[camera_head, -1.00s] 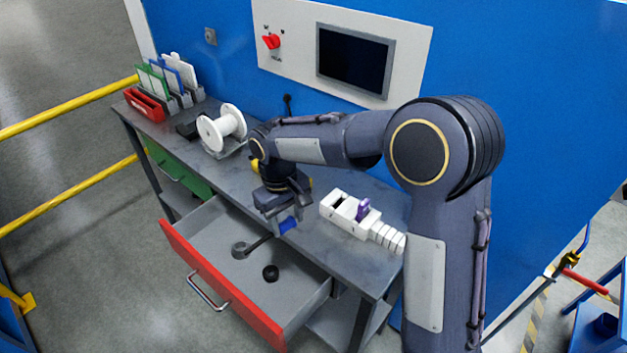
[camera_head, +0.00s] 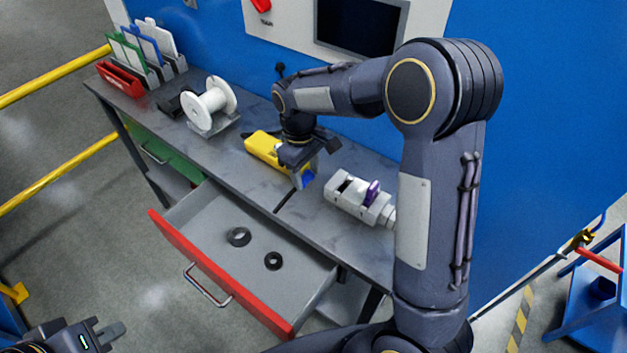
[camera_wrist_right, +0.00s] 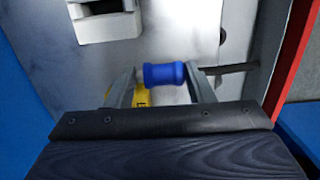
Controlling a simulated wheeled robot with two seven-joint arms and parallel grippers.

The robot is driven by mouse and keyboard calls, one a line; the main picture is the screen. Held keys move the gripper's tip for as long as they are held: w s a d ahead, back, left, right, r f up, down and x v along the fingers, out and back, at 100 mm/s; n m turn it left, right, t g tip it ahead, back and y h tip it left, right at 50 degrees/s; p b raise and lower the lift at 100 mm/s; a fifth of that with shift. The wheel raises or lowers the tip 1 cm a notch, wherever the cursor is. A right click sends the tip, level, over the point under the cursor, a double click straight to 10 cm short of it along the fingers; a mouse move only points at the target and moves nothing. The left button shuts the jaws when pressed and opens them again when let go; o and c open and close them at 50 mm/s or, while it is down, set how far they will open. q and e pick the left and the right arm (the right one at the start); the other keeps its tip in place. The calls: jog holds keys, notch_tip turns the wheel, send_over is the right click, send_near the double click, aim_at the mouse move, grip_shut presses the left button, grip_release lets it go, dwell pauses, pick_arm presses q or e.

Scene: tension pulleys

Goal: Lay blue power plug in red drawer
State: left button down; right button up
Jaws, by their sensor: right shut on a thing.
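My right gripper (camera_head: 304,180) is shut on the blue power plug (camera_head: 301,182), over the front part of the bench behind the red drawer. In the right wrist view the plug (camera_wrist_right: 165,75) lies crosswise between the two fingers, and a dark cable or rod runs from it to the right. The red drawer (camera_head: 218,271) is pulled open; its grey floor holds two black rings (camera_head: 239,236) and lies in front of the gripper. My left gripper (camera_head: 112,332) shows only partly at the lower left, away from the drawer; its opening is unclear.
A yellow device (camera_head: 262,147) lies just left of my right gripper. A white spool (camera_head: 210,103) stands further left, and a grey-white vise-like fixture (camera_head: 357,200) with a purple part stands to the right. A green drawer (camera_head: 160,154) is shut. The drawer floor around the rings is free.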

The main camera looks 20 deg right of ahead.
aim_at(315, 195)
jog(key=shift+d+f, duration=0.6)
jog(key=shift+f, duration=0.15)
jog(key=shift+w+d+f, duration=0.1)
jog(key=shift+d+f, duration=0.1)
jog(key=shift+f, duration=0.8)
jog(key=shift+d+f, duration=0.2)
jog(key=shift+f, duration=0.8)
jog(key=shift+f, duration=0.25)
jog(key=o, duration=1.1)
jog(key=shift+r, duration=0.1)
jog(key=shift+c, duration=0.2)
